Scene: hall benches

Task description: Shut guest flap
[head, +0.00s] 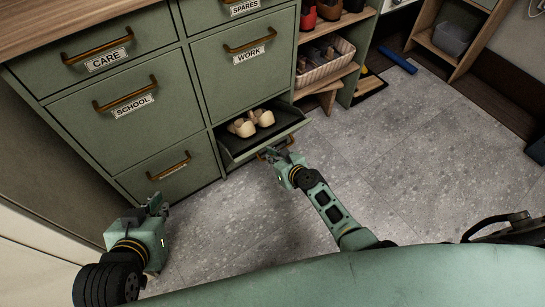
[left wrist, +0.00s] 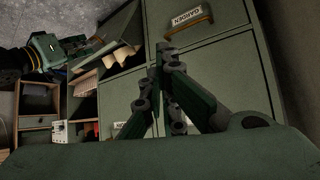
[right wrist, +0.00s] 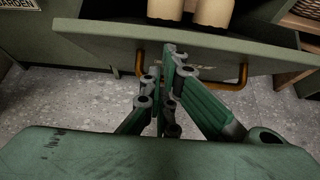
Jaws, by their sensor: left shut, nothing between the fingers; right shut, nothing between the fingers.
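The open flap (head: 292,131) is at the bottom right of the green cabinet, tilted outward, with a pair of cream slippers (head: 251,123) inside. I cannot read a label on it. Its front and brass handle (right wrist: 243,76) show in the right wrist view. My right gripper (head: 275,155) is shut and empty at the flap's front by the handle; in the right wrist view its fingertips (right wrist: 172,50) overlap the front between the handle's ends, and I cannot tell whether they touch. My left gripper (head: 158,205) is shut and empty, low before the cabinet's left column, apart from it.
The closed CARE (head: 85,50), SCHOOL (head: 110,97) and WORK (head: 233,80) fronts surround the open flap above and to the left. A shelf with a striped basket (head: 326,64) stands to its right. The grey floor (head: 400,150) in front is mostly clear.

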